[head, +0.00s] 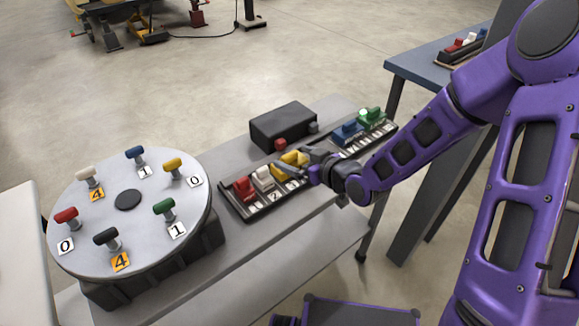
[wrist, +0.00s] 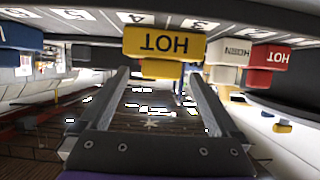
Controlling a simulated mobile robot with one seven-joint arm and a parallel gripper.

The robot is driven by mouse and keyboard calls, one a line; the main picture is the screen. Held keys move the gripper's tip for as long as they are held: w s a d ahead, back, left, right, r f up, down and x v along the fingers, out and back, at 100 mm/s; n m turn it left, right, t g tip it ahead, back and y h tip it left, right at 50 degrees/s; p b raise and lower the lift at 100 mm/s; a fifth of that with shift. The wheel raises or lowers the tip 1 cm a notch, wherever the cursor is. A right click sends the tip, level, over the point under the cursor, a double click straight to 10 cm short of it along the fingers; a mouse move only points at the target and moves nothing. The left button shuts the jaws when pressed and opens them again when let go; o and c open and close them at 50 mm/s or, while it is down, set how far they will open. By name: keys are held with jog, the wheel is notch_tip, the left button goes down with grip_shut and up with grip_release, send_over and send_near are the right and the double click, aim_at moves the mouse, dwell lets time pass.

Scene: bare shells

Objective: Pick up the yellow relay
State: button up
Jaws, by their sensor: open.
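The yellow relay (head: 296,158) sits in the relay rack (head: 262,209) on the grey bench, between a white relay (head: 263,178) and a blue relay (head: 347,133). In the wrist view the yellow relay (wrist: 164,44) is marked "HOT" and shows upside down at top centre. My gripper (head: 290,170) is at the yellow relay in the head view and covers part of it. In the wrist view my gripper (wrist: 159,74) is open and empty, its two fingers spread just short of the relay. Whether either finger touches it, I cannot tell.
A red relay (head: 244,188) and a green relay (head: 371,117) share the rack. A black box (head: 283,125) with a red button stands behind it. A round grey turntable (head: 128,240) with coloured knobs and number cards is at left. A blue table (head: 425,66) stands at right.

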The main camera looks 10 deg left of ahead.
aim_at(288, 153)
jog(key=x, duration=0.5)
jog(key=shift+w+a+b, duration=0.15)
jog(key=shift+a+b, duration=0.2)
jog(key=shift+r, duration=0.1)
grip_shut()
